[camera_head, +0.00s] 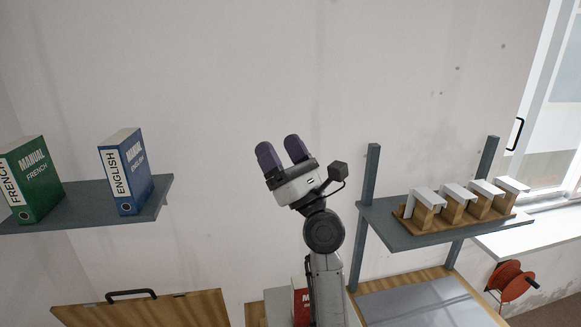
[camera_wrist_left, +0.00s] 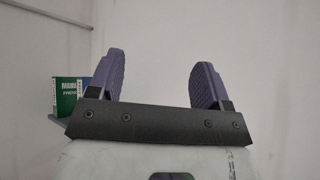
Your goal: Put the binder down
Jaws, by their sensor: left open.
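My left gripper (camera_head: 281,152) is open and empty, raised in front of the bare wall. In the left wrist view its two purple fingers (camera_wrist_left: 158,80) stand apart with nothing between them. A blue binder (camera_head: 126,173) labelled English stands upright on the left shelf (camera_head: 90,205). A green binder (camera_head: 32,180) labelled French stands to its left; a green binder also shows in the left wrist view (camera_wrist_left: 66,98), behind the left finger. A red binder (camera_head: 300,304) is low at the bottom, mostly hidden by my left arm. My right gripper is not in view.
A grey shelf (camera_head: 390,224) on posts at the right bears a wooden rack (camera_head: 455,222) with several white-topped pieces. A wooden panel with a black handle (camera_head: 132,294) is at lower left. A red reel (camera_head: 510,281) hangs at lower right. The wall space around the gripper is clear.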

